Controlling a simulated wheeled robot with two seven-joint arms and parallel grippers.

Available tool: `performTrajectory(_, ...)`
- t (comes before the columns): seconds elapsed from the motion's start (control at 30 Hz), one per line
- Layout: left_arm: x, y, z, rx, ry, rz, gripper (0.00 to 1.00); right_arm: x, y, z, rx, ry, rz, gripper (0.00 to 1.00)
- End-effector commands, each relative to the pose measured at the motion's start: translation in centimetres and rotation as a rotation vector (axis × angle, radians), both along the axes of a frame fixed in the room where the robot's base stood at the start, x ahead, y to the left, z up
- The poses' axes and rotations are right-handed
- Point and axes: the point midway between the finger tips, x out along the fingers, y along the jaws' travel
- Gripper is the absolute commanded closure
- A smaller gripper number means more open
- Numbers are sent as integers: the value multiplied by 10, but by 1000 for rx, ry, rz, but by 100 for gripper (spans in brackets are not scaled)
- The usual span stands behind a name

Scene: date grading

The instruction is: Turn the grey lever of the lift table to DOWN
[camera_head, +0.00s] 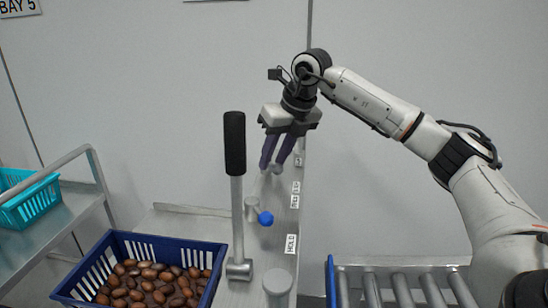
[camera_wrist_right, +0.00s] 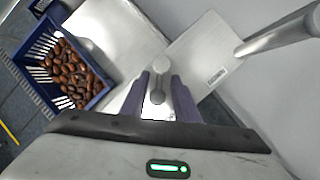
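The grey lever (camera_wrist_right: 157,97) shows in the right wrist view as a small round grey knob on a short arm. In the head view only a bit of grey (camera_head: 277,169) shows between the fingers. My right gripper (camera_head: 276,166) points down over it with dark purple fingers. In the wrist view the gripper (camera_wrist_right: 159,100) is open, one finger on each side of the knob, with gaps between. The lever's position label cannot be read. My left gripper is out of view.
A blue-knobbed lever (camera_head: 265,218) sits nearer me, by a HOLD label (camera_head: 291,243). A tall black-gripped handle (camera_head: 235,145) stands upright left of it. A blue crate of dates (camera_head: 213,252) lies at the left. A roller conveyor (camera_head: 400,287) is at lower right.

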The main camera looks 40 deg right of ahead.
Motion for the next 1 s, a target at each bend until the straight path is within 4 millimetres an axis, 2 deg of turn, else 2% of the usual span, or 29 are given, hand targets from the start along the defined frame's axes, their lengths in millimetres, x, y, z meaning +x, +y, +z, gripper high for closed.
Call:
performTrajectory(0.13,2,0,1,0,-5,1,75,0,0,0,0,0,0,72)
performTrajectory(0.3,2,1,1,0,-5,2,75,0,0,0,0,0,0,100)
performTrajectory(0.67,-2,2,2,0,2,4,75,0,-1,1,1,-1,19,100)
performTrajectory(1.0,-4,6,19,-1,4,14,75,1,-7,4,3,1,198,100)
